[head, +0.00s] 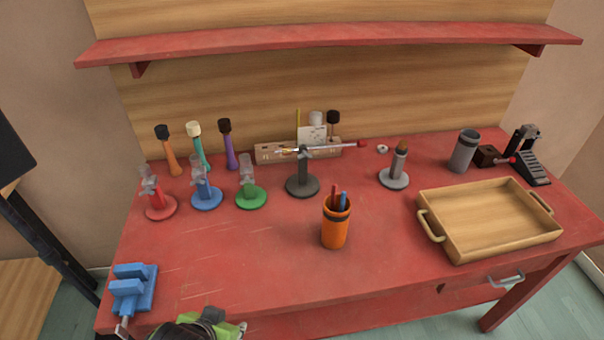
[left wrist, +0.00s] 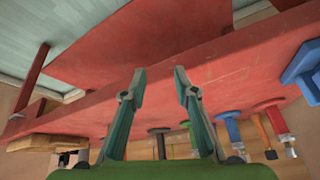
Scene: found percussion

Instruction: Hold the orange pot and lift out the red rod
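The orange pot (head: 334,231) stands upright on the red workbench, right of the middle in the head view. A dark band runs below its rim. I cannot make out the pot in the left wrist view. My right gripper is not in view.
A wooden tray (head: 490,222) lies right of the pot. A black stand (head: 302,186) with a horizontal rod is behind it. Several coloured stands and shakers fill the back left. A blue vise (head: 132,290) sits front left. The bench between vise and pot is clear.

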